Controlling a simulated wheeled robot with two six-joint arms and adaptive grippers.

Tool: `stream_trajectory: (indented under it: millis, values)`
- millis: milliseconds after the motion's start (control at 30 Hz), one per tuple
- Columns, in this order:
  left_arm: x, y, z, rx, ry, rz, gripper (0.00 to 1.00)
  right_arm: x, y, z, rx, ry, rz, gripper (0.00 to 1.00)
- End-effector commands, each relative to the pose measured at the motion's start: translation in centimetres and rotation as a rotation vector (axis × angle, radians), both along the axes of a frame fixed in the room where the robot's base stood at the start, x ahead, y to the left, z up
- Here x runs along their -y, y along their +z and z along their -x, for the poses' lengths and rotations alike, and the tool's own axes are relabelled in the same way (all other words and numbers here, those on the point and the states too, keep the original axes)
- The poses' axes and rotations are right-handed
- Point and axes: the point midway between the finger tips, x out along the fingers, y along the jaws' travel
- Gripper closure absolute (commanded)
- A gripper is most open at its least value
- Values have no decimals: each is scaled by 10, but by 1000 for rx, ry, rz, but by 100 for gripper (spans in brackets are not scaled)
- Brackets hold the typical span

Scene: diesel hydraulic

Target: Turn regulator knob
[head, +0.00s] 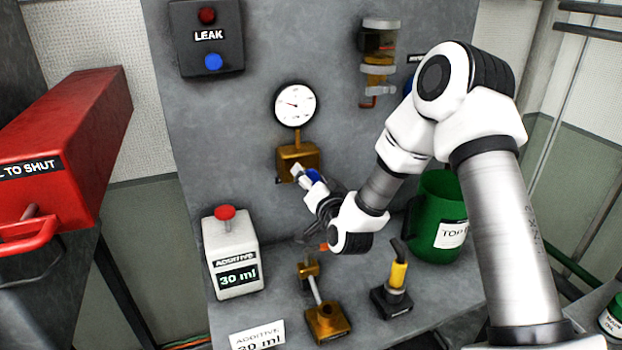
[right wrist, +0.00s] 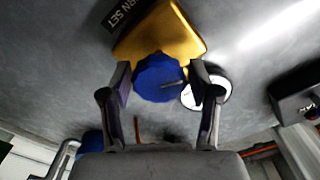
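The regulator is a brass block (head: 298,160) on the grey panel, below a round white gauge (head: 295,105). In the right wrist view the block looks yellow (right wrist: 160,32), with a round blue knob (right wrist: 158,80) on its front. The knob (head: 314,176) shows only partly in the head view, behind my fingers. My right gripper (head: 306,178) is at the knob. In the wrist view the fingers of this gripper (right wrist: 160,84) stand on both sides of the knob and appear to touch its edges. My left gripper is not in view.
A white additive jug (head: 233,260) stands on the shelf, lower left of the regulator. A brass fitting (head: 327,320), a yellow-handled part (head: 397,275) and a green jug (head: 437,220) stand right of it. A red box (head: 60,150) juts out at left.

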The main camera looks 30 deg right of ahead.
Motion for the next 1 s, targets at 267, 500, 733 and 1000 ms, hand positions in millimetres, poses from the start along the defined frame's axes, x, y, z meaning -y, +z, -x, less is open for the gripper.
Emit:
stream_trajectory:
  millis: [267, 500, 733, 1000]
  values:
    - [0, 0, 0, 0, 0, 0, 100, 0, -1, 1, -1, 0, 0, 27]
    - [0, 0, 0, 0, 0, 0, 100, -8, -2, 29, -5, 1, -2, 27]
    - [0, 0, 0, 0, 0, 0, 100, -17, -2, 67, -4, 1, -2, 27]
    - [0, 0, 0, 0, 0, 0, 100, -18, -2, 71, -3, 1, 0, 27]
